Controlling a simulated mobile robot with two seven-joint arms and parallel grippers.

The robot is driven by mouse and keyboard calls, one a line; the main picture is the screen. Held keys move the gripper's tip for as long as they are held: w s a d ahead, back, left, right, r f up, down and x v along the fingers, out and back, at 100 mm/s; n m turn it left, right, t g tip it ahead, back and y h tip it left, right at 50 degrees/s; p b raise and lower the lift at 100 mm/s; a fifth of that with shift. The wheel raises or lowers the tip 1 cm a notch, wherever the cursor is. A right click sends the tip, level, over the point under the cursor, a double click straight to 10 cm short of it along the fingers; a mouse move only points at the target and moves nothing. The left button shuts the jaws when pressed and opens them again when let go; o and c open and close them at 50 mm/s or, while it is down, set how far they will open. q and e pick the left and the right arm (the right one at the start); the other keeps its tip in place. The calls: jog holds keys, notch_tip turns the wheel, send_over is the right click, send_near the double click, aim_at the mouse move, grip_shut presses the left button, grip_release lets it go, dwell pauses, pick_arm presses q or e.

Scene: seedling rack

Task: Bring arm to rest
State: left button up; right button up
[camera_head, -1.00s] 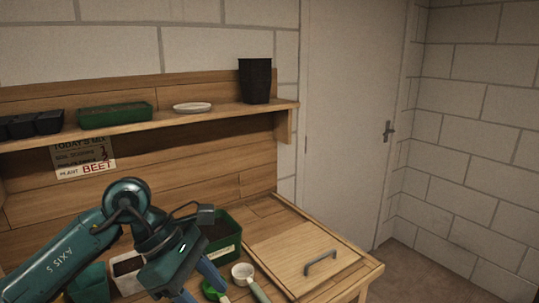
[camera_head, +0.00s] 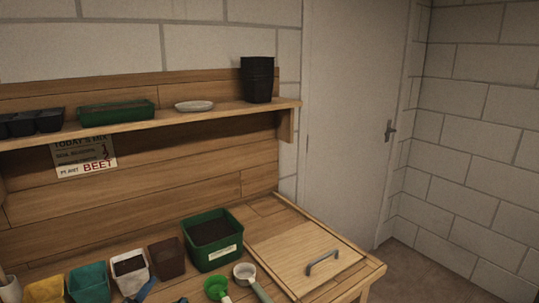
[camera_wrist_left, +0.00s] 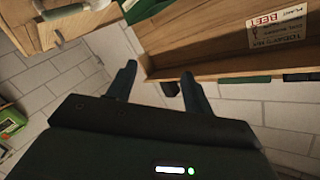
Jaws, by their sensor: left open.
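My left gripper (camera_head: 162,297) shows only as blue fingertips at the bottom edge of the head view, in front of the pots on the bench. In the left wrist view the left gripper (camera_wrist_left: 159,82) is open, its two blue fingers apart with nothing held between them. The left arm itself is out of the head view. My right gripper is in neither view.
The bench holds a green soil bin (camera_head: 212,256), brown pot (camera_head: 167,259), white pot (camera_head: 131,276), teal pot (camera_head: 90,282), yellow pot (camera_head: 46,289), green scoop (camera_head: 216,287), white scoop (camera_head: 245,272) and handled lid (camera_head: 301,253). A shelf (camera_head: 222,113) runs above.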

pick_arm(q)
jog(key=s+a+f+n+g, duration=0.2)
jog(key=s+f+n+g, duration=0.4)
jog(key=s+f+g, duration=0.95)
jog(key=d+f+t+h+b, duration=0.3)
jog(key=d+f+t, duration=0.3)
jog(key=f+t, duration=0.4)
jog(key=shift+w+d+f+m+b, duration=0.35)
jog(key=shift+w+f+m, duration=0.1)
jog(key=shift+f, duration=0.35)
